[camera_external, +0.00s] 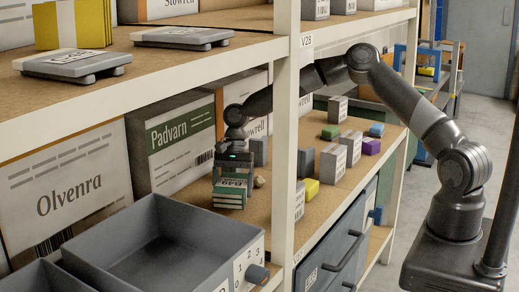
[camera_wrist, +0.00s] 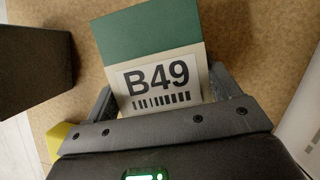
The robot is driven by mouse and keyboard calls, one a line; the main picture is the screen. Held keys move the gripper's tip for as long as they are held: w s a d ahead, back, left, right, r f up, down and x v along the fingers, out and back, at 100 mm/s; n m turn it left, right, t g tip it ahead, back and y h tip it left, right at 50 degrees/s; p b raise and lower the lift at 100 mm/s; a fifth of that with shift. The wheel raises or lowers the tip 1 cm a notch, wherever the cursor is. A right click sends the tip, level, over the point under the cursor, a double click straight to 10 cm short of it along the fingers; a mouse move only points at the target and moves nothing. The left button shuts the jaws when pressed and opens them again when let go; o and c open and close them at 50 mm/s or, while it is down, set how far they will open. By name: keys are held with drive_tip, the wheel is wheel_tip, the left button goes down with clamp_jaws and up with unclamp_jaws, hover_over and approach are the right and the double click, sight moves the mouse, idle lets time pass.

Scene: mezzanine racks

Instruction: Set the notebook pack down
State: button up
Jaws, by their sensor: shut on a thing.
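The notebook pack (camera_external: 229,194) is a short stack with dark green and pale layers. In the wrist view the pack (camera_wrist: 148,36) shows a green and cream top with a white label reading B49. My gripper (camera_external: 233,171) is shut on the pack from above, with a finger on each side of it; the fingers also show in the wrist view (camera_wrist: 166,92). The pack is at the tan lower shelf board (camera_external: 273,209), behind the grey open bin. I cannot tell whether its underside touches the board.
A grey open bin (camera_external: 150,267) stands in front at the left. Padvarn (camera_external: 172,143) and Olvenra (camera_external: 72,190) boxes stand behind. A grey block (camera_external: 258,151), a yellow block (camera_external: 311,188) and a white rack post (camera_external: 285,130) are to the right. The upper shelf (camera_external: 150,62) hangs overhead.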

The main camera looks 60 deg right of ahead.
drive_tip(key=shift+f, duration=1.3)
drive_tip(key=shift+f, duration=0.1)
drive_tip(key=o, duration=1.2)
drive_tip(key=v, duration=0.4)
drive_tip(key=shift+w+d+r, duration=0.1)
drive_tip(key=shift+d+r, duration=0.05)
drive_tip(key=shift+r, duration=0.1)
drive_tip(key=w+d, duration=0.1)
drive_tip(key=d, duration=0.2)
drive_tip(key=w+d, duration=0.2)
drive_tip(key=d, duration=0.2)
drive_tip(key=w+d, duration=0.1)
drive_tip(key=d, duration=0.3)
drive_tip(key=shift+w+d+r, duration=0.15)
drive_tip(key=shift+w+r, duration=0.1)
